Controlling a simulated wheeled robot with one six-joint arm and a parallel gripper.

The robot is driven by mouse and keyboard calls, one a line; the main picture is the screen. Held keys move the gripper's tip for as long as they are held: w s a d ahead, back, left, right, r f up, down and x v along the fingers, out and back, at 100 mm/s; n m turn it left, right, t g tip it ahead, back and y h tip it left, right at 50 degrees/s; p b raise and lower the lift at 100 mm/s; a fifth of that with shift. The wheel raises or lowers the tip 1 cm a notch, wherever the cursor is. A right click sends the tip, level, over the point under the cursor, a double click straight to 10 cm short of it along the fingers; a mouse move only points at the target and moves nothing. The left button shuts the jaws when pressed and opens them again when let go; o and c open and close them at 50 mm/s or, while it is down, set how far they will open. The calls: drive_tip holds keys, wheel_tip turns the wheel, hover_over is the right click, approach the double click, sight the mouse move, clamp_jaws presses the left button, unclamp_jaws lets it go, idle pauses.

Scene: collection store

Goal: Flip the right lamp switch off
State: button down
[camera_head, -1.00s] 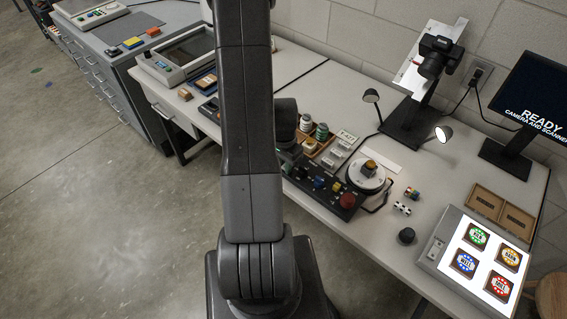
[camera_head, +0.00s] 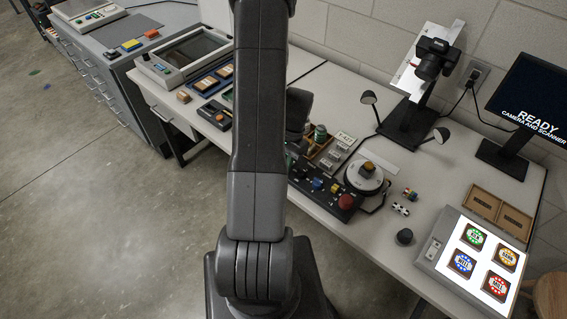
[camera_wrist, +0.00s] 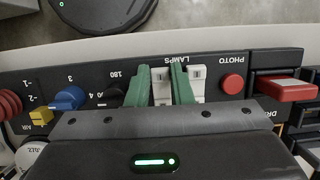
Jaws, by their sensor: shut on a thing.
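A black control panel (camera_wrist: 225,65) fills the wrist view, with upside-down lettering. Under its LAMPS label stand two white switches. My gripper (camera_wrist: 163,86) has its two green fingers on either side of the picture-left switch (camera_wrist: 161,92), which is the right lamp switch when the lettering is read upright. The fingers are shut on it. The other lamp switch (camera_wrist: 197,82) is just outside the picture-right finger. In the head view, the right lamp (camera_head: 441,135) and the left lamp (camera_head: 369,98) are both dark. My arm hides the gripper and the switches there.
A red PHOTO button (camera_wrist: 232,84) and a red lever (camera_wrist: 285,88) lie to the picture right of the switches. A blue knob (camera_wrist: 69,98) and a yellow knob (camera_wrist: 41,116) lie to the left. In the head view, a turntable (camera_head: 364,178) stands close beside the panel.

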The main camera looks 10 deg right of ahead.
drive_tip(key=c, duration=1.6)
unclamp_jaws()
drive_tip(key=shift+o, duration=0.2)
drive_tip(key=b+v, duration=0.1)
drive_tip(key=v, duration=1.3)
drive_tip(key=shift+f, duration=0.15)
drive_tip(key=p+x, duration=0.1)
drive_tip(key=x, duration=1.2)
drive_tip(key=shift+s+a+f, duration=0.1)
drive_tip(key=shift+s+f, duration=0.05)
drive_tip(key=shift+f, duration=0.25)
drive_tip(key=shift+r, duration=0.15)
